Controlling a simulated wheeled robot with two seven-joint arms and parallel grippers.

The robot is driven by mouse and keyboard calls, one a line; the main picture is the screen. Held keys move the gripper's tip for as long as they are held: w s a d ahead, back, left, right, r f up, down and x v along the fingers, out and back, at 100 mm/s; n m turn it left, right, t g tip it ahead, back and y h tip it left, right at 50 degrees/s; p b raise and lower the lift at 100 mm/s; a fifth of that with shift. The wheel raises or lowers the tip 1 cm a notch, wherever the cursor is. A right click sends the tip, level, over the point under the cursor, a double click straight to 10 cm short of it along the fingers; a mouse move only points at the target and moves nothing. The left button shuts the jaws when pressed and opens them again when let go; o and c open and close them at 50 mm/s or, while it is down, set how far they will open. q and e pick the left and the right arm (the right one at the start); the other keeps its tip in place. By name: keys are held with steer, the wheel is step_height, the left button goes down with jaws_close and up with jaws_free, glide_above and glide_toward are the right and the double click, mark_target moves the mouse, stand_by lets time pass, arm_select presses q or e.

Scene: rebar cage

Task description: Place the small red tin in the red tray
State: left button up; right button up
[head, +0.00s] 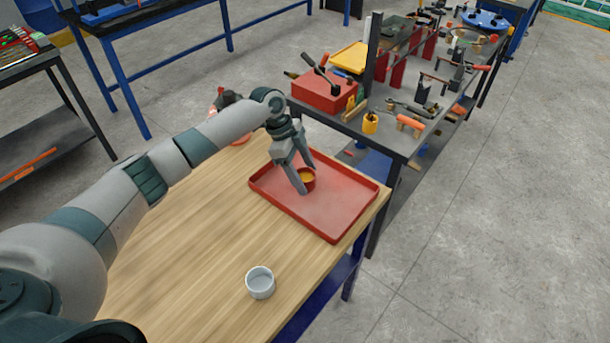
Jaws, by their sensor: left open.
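The small red tin (308,181), with a yellow-orange inside, stands upright within the outline of the red tray (340,218), toward its back left part. The tray lies on the wooden table near its right corner. My left gripper (307,180) points down at the tin with its fingers spread, one in front of the tin and one behind it. The near finger hides part of the tin. I cannot tell whether the fingers touch it or whether the tin's base rests on the tray floor. My right gripper is out of view.
A white cup (260,282) stands on the wooden table (190,262) near its front edge. A reddish object (240,139) at the table's back is partly behind my left arm. A cluttered workbench with a red box (322,92) stands behind the tray.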

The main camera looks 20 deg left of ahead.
arm_select(q)
steer(key=b+v, duration=0.4)
steer(key=v, duration=0.7)
steer(key=shift+r, duration=0.3)
steer(key=shift+a, duration=0.1)
